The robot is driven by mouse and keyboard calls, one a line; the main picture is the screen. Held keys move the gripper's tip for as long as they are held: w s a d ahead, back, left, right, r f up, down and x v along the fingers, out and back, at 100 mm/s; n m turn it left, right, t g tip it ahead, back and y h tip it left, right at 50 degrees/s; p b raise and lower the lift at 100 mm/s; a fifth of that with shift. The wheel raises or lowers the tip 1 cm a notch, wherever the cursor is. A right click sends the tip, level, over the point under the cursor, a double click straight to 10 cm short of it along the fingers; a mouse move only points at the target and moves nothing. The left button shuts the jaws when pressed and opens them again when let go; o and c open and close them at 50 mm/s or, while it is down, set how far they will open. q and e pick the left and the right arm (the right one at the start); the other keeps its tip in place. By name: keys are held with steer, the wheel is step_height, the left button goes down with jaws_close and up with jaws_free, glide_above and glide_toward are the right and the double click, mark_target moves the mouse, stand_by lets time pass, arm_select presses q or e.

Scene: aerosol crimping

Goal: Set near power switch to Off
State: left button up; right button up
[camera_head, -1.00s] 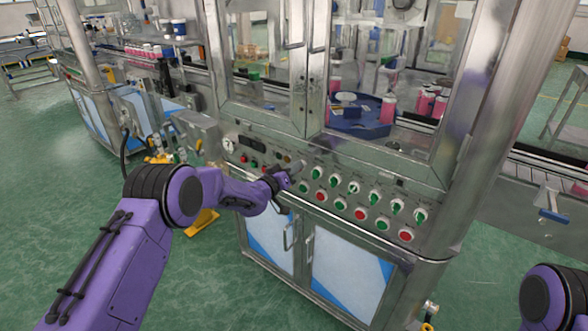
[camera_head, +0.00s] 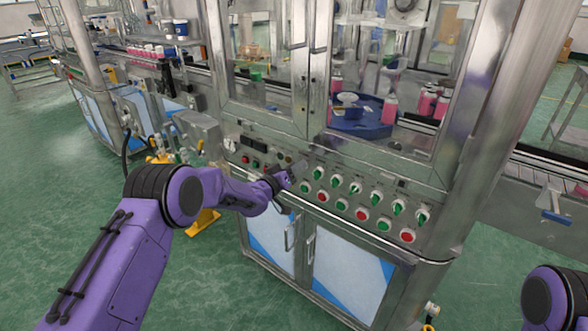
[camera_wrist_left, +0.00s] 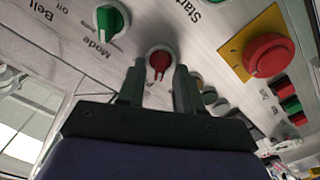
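A red rotary knob with a pale ring (camera_wrist_left: 160,62) shows in the left wrist view between the tips of my left gripper (camera_wrist_left: 160,78). Its label is hidden, so I cannot tell for sure that it is the power switch. The two dark fingers stand apart, one on each side of the knob, with a visible gap to its red handle. In the head view my left gripper (camera_head: 299,170) is at the left part of the machine's control panel (camera_head: 330,212) and hides the knob. My right gripper is out of view.
A green Mode knob (camera_wrist_left: 112,20) lies left of the red knob, and a red mushroom button on a yellow plate (camera_wrist_left: 265,54) lies right. Several green knobs and red and green buttons fill the panel's right part. Cabinet door handles (camera_head: 290,236) stick out below.

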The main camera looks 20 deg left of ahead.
arm_select(q)
steer(key=b+v, duration=0.1)
steer(key=v, duration=0.9)
steer(key=shift+s, duration=0.25)
steer(key=shift+a, duration=0.1)
steer(key=s+a+f+n+g+y, duration=0.3)
steer(key=s+f+n+g+y, duration=0.35)
steer(key=s+f, duration=1.4)
steer(key=s+f+m+g+y, duration=0.1)
steer(key=s+f+g, duration=0.2)
steer(key=s, duration=1)
steer(key=s+f+m+g+y, duration=0.1)
steer(key=s+f+g, duration=0.3)
steer(key=s, duration=0.8)
steer(key=shift+s+a+f+y, duration=0.35)
steer(key=shift+f+y, duration=0.2)
steer(key=shift+f, duration=0.4)
